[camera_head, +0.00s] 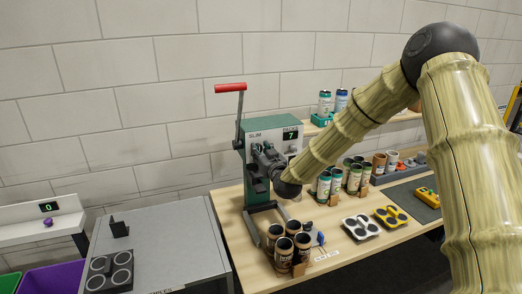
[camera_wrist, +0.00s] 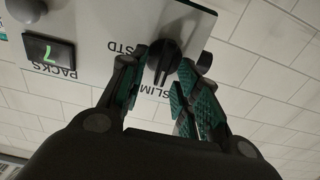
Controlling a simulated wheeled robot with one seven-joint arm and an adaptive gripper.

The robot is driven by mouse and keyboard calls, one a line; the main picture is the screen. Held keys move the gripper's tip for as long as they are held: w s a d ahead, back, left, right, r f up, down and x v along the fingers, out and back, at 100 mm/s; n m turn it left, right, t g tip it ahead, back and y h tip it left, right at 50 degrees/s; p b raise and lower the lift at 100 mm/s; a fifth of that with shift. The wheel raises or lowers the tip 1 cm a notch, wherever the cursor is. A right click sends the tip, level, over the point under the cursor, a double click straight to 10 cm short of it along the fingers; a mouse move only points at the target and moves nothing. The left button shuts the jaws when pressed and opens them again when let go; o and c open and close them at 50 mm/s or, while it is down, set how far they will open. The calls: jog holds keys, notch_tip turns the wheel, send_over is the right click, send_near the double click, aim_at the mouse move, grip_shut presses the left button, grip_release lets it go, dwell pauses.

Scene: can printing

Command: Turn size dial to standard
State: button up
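The size dial (camera_wrist: 164,57) is a dark round knob on the machine's pale panel, between the labels STD and SLIM, which read upside down in the wrist view. Its ridge seems to point toward SLIM, though this is hard to tell. My gripper (camera_wrist: 163,70) has its green-padded fingers apart, one on each side of the dial; firm contact does not show. In the head view my gripper (camera_head: 266,162) is in front of the green machine (camera_head: 276,124), hiding the dial. The word SLIM and a green 7 show on the machine's front.
A red-handled lever (camera_head: 230,88) rises at the machine's left. Several brown cans (camera_head: 284,254) stand on the wooden table (camera_head: 240,245) before it. More cans stand to the right, near a white tray (camera_head: 361,227) and a yellow tray (camera_head: 390,217). A grey table (camera_head: 170,248) is at left.

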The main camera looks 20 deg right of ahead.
grip_shut()
jog(key=shift+f+b, duration=0.15)
jog(key=shift+b, duration=0.35)
jog(key=shift+d+f+m+b, duration=0.2)
jog(key=shift+m+b, duration=2.75)
jog(key=shift+b, duration=0.75)
jog(key=shift+d+f+m+b, duration=0.2)
jog(key=shift+m+b, duration=2.7)
jog(key=shift+b, duration=0.85)
jog(key=shift+d+f+m+b, duration=0.2)
jog(key=shift+m+b, duration=2.75)
jog(key=shift+b, duration=0.75)
jog(key=shift+r+m, duration=0.1)
jog(key=shift+m, duration=0.2)
